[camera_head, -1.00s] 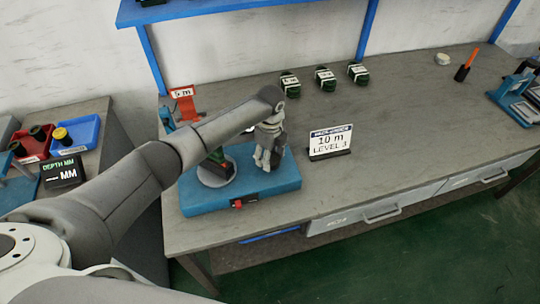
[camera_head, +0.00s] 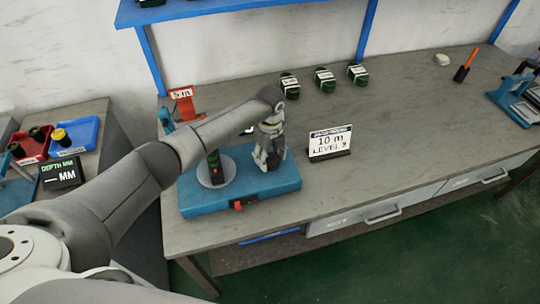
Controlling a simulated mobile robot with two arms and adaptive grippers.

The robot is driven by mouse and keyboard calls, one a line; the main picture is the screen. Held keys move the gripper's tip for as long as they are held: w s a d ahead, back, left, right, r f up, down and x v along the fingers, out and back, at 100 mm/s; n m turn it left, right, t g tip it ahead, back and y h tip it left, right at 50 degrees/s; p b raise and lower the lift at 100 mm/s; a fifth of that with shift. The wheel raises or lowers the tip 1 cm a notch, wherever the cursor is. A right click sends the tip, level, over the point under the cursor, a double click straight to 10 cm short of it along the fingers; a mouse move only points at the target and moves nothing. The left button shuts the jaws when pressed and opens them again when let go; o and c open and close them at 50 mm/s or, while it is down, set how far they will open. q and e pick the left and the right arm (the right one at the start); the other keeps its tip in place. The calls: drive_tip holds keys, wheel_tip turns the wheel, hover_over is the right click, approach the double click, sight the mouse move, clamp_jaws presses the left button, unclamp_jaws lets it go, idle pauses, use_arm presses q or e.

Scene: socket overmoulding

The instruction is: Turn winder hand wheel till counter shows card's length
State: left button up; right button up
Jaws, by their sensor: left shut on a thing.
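The winder has a blue base (camera_head: 240,192) on the bench, with a round grey plate (camera_head: 228,176) and a dark upright part with a green and a red patch (camera_head: 214,166) at its left. My left gripper (camera_head: 264,166) points down over the right part of the base, shut on what appears to be the hand wheel's handle, largely hidden by the fingers. A red stand (camera_head: 183,103) behind the winder has a label that seems to read 5 m. My right gripper is not in view.
Several dark green coils (camera_head: 325,79) lie at the back of the bench. A blue tray (camera_head: 75,136) and a depth display (camera_head: 62,173) are on the left table. A blue fixture (camera_head: 516,100) stands far right. The bench right of the card is clear.

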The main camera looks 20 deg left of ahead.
sight(270, 158)
use_arm(q)
drive_tip(key=o, duration=1)
wheel_tip(270, 158, up, 12)
drive_tip(key=shift+r, duration=0.1)
